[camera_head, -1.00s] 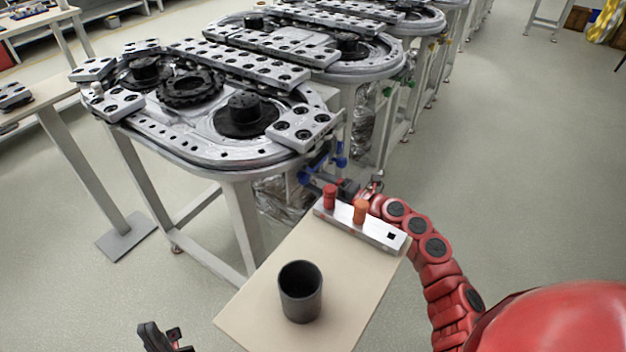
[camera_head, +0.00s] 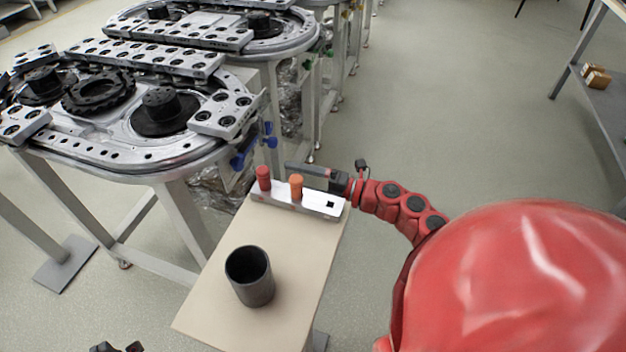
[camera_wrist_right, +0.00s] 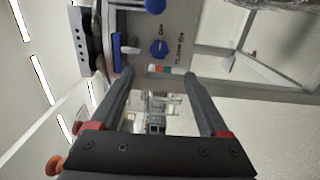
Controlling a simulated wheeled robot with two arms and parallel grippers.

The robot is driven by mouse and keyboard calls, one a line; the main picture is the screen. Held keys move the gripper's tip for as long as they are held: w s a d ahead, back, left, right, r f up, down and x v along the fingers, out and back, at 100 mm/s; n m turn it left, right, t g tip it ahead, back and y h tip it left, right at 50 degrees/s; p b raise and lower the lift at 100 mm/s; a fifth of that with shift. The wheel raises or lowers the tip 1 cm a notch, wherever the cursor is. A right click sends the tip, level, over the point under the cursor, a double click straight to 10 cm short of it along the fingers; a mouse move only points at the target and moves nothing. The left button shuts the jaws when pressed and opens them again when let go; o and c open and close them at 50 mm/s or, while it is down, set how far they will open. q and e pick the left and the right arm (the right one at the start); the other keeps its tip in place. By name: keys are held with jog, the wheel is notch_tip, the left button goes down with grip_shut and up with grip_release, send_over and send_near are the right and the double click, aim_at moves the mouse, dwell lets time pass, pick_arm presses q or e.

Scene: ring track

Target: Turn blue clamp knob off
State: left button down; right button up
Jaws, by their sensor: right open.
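Blue clamp knobs (camera_head: 240,158) show at the near right corner of the closest ring track (camera_head: 100,165) in the head view. In the right wrist view, a round blue knob (camera_wrist_right: 158,48) sits on a grey panel just beyond my fingertips, beside small printed labels. A second blue knob (camera_wrist_right: 154,6) is at the top edge. A blue lever-like part (camera_wrist_right: 117,52) is to the left. My right gripper (camera_head: 292,168) is open and empty, right of the knobs and apart from them; its fingers also show in the wrist view (camera_wrist_right: 160,76). Only dark tips of my left gripper (camera_head: 118,347) show.
A small beige table (camera_head: 205,310) stands in front, with a black cup (camera_head: 250,276). A white block (camera_head: 322,203) on it holds a red peg (camera_head: 263,178) and an orange peg (camera_head: 296,187), just below my right gripper. Open floor lies to the right.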

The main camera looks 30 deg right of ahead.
jog(key=v, duration=0.4)
jog(key=shift+s+d, duration=0.1)
jog(key=shift+s, duration=0.1)
dwell(0.4)
